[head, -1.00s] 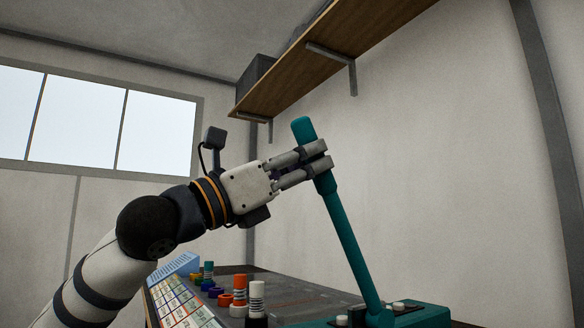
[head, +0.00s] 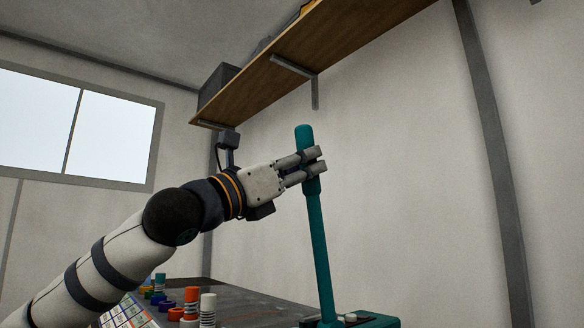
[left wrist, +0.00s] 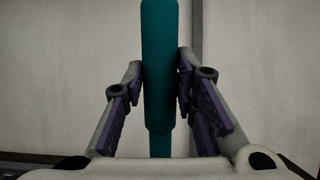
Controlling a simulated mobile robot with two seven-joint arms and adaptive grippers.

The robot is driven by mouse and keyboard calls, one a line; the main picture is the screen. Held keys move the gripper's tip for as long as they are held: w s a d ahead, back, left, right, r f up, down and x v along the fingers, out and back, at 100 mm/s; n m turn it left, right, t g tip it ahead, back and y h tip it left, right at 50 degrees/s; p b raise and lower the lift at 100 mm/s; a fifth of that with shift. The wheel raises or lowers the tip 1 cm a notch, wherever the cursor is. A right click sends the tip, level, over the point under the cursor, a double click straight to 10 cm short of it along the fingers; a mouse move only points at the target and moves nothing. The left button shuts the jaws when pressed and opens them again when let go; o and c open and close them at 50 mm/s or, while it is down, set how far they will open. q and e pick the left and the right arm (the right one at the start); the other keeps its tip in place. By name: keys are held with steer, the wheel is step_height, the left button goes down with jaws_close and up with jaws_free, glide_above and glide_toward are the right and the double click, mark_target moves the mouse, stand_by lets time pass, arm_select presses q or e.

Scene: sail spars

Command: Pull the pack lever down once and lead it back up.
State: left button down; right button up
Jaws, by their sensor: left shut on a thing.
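The teal pack lever (head: 320,240) stands nearly upright in the head view, its top leaning slightly left. Its foot meets a teal base (head: 370,320) at the bottom edge of the picture. My left gripper (head: 314,170) is shut on the lever's grip a little below its top end. In the left wrist view the lever's grip (left wrist: 159,70) stands between the two fingers (left wrist: 160,95), which close on it from both sides. My right gripper is in neither view.
A dark table (head: 240,300) lies low in the head view, with several coloured rings and spools (head: 191,300) and a chart (head: 125,314) at its left. A wooden shelf (head: 310,50) on brackets hangs above the lever.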

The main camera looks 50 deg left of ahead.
arm_select(q)
steer(key=w, duration=0.7)
steer(key=shift+d+b, duration=0.35)
steer(key=shift+b, duration=0.05)
steer(key=shift+r, duration=0.1)
steer(key=shift+w, duration=0.85)
steer(key=c, duration=1.5)
jaws_free()
steer(key=shift+o, duration=0.5)
steer(key=o, duration=0.5)
